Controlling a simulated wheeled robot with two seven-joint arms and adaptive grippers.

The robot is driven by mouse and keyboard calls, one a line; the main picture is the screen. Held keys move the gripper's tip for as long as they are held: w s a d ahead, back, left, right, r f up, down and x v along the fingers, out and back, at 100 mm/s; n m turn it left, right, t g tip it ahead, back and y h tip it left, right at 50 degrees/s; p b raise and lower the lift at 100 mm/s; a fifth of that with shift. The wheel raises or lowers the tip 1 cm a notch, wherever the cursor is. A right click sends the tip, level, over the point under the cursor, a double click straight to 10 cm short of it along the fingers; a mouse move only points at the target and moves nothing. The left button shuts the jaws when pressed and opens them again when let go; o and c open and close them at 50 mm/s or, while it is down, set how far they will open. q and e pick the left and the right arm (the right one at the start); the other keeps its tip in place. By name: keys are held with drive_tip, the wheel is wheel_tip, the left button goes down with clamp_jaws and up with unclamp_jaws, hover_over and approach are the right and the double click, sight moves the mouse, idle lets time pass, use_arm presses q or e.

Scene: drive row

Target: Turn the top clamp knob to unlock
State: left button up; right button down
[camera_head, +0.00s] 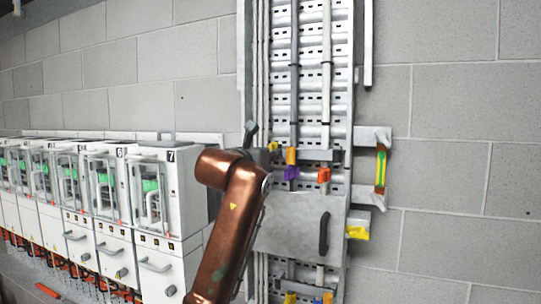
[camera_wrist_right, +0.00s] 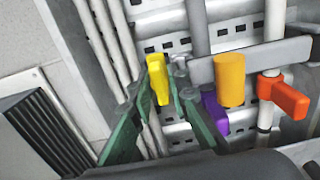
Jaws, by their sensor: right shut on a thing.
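A small yellow knob (camera_wrist_right: 158,78) sits at the left end of a grey bar on the vertical cable tray, and it also shows in the head view (camera_head: 273,146). I take it for the top clamp knob. My right gripper (camera_wrist_right: 160,88) has its green fingers on both sides of the yellow knob and is shut on it. In the head view my copper right arm reaches up to the bar and hides most of the gripper. The knob's base is partly hidden by the fingers. My left gripper is in neither view.
Right of the yellow knob are an orange knob (camera_wrist_right: 230,80), a purple knob (camera_wrist_right: 214,112) and an orange-red valve handle (camera_wrist_right: 283,96). A grey box (camera_head: 298,222) with a black handle sits below. White drive cabinets (camera_head: 178,190) stand left.

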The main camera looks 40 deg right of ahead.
drive_tip(key=shift+r, duration=0.2)
drive_tip(key=c, duration=2)
unclamp_jaws()
drive_tip(key=shift+c, duration=0.2)
drive_tip(key=shift+a+f, duration=0.1)
drive_tip(key=shift+v, duration=4)
